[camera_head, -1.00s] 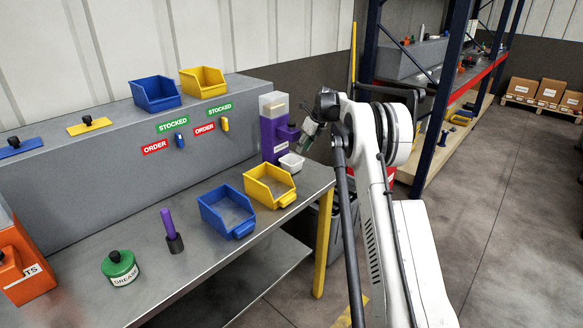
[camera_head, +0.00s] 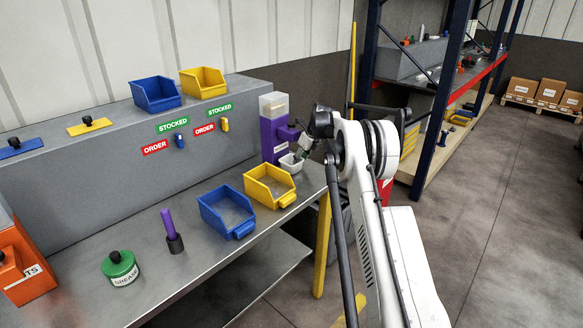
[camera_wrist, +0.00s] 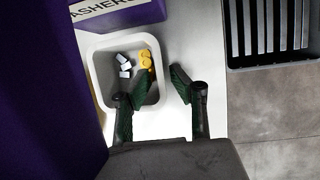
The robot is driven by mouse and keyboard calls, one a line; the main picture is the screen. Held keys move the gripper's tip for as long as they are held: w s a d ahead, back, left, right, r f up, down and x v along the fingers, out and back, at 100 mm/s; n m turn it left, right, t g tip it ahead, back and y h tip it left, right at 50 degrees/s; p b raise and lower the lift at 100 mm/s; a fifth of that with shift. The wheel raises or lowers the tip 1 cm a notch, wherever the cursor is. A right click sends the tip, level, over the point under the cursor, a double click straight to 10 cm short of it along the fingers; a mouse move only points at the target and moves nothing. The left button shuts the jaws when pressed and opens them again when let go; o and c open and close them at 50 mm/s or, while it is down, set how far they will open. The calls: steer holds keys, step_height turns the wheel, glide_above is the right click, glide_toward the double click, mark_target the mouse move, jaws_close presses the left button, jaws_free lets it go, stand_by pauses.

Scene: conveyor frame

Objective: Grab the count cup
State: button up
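The count cup is a small white square cup (camera_head: 290,164) at the foot of the purple dispenser (camera_head: 273,136) on the bench. In the wrist view the cup (camera_wrist: 95,72) holds a few yellow and pale grey pieces. My gripper (camera_head: 300,154) is at the cup's right side in the head view. In the wrist view my gripper (camera_wrist: 160,88) is open, with its green-padded fingers apart. The left finger reaches over the cup's inside and the right finger is outside its right wall. I cannot tell whether either finger touches the wall.
A yellow bin (camera_head: 257,192) and a blue bin (camera_head: 213,213) stand in front of the cup on the bench. A dark slatted container (camera_wrist: 270,63) is beyond the bench edge.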

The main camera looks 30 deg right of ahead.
jaws_close()
